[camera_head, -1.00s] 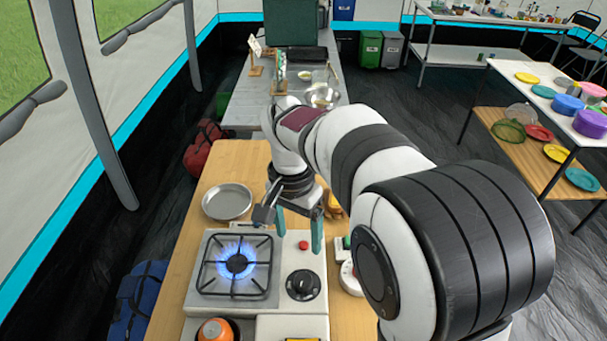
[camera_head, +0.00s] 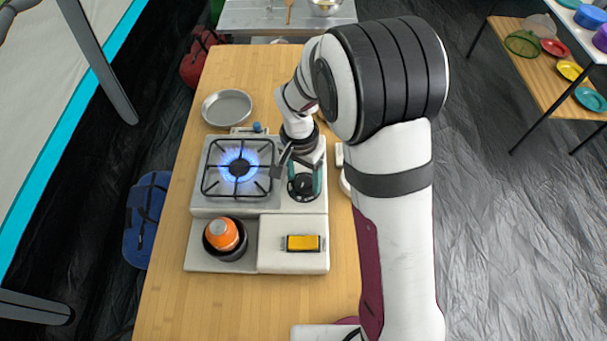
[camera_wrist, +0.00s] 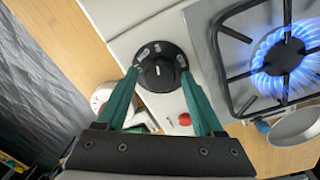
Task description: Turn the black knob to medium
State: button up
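The black knob (camera_wrist: 160,76) is on the white stove panel, inside a black dial ring with pale marks too small to read. In the head view the knob (camera_head: 302,186) is partly hidden by my gripper (camera_head: 305,181). In the wrist view my gripper (camera_wrist: 159,78) is open, with one teal finger on each side of the dial. I cannot tell whether the fingers touch the knob. The burner (camera_head: 239,167) beside it burns with a blue flame, which also shows in the wrist view (camera_wrist: 285,52).
An orange cup (camera_head: 222,234) sits in a dark pot at the stove's front left. A metal plate (camera_head: 227,108) lies behind the stove. A red button (camera_wrist: 185,119) is near the knob. The wooden table (camera_head: 168,290) is clear at the front left.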

grip_shut()
jog(key=n, duration=0.3)
jog(key=shift+n, duration=0.4)
jog(key=shift+s+n, duration=0.1)
jog(key=shift+n, duration=1.8)
jog(key=shift+o, duration=1.3)
grip_release()
